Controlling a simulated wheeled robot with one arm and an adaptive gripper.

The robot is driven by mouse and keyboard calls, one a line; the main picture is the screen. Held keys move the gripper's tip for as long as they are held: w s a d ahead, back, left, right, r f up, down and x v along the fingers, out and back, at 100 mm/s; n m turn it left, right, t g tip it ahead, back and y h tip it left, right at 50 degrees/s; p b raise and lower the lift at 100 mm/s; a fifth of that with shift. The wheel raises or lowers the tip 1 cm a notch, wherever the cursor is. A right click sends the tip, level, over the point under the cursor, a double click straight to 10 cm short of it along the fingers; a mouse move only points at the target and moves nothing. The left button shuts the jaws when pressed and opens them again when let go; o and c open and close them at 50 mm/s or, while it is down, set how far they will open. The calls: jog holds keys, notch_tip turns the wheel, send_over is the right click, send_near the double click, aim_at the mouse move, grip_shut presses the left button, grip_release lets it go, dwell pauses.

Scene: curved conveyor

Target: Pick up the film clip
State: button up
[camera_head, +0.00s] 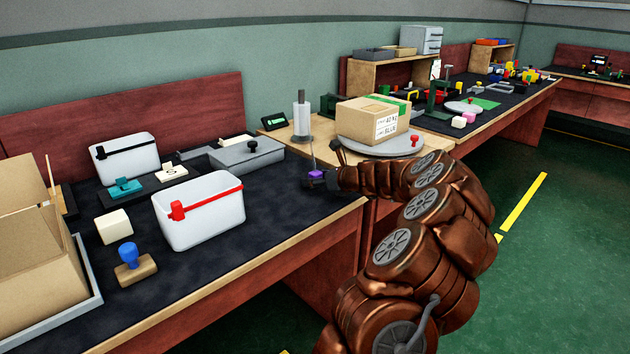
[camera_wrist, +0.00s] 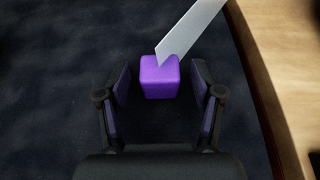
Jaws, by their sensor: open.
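A small purple block (camera_head: 316,174) sits on the dark mat near the table's front edge, at the end of my arm. It also shows in the wrist view as a purple cube (camera_wrist: 159,78), with a pale flat strip (camera_wrist: 190,32) rising from its top toward the upper right. I take this to be the film clip, though no label shows. My gripper (camera_wrist: 160,84) is open, with one finger on each side of the cube and a gap visible on both sides. In the head view my arm hides much of the gripper.
A grey turntable (camera_head: 350,144) with a cardboard box (camera_head: 368,118) stands just behind my gripper. A white roll on a post (camera_head: 301,115) stands behind left. A white bin with a red clip (camera_head: 205,212) is to the left, with clear mat between. The wooden table edge (camera_wrist: 262,60) is close right.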

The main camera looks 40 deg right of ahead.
jog(key=shift+c, duration=0.3)
jog(key=c, duration=1.1)
jog(key=shift+r, duration=0.15)
